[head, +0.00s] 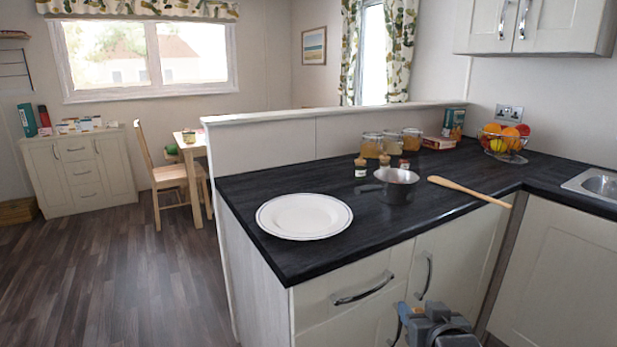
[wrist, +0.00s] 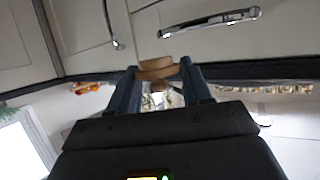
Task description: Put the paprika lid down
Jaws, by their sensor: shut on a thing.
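My gripper (wrist: 158,76) is shut on a tan, wood-coloured lid (wrist: 157,66), held between the two fingertips in the wrist view. I take this to be the paprika lid; no label shows on it. In the head view, grey parts of my arm show at the bottom edge, in front of the cabinet doors and below the counter top; the lid cannot be made out there. Small spice jars (head: 361,168) stand on the dark counter (head: 350,240) behind and beside a grey saucepan (head: 397,185). Their labels are too small to read.
A white plate (head: 304,216) lies near the counter's left front. A wooden spoon (head: 468,191) lies right of the saucepan. Larger jars (head: 372,146) and a fruit bowl (head: 503,144) stand at the back. Bare counter lies between plate and saucepan and along the front edge.

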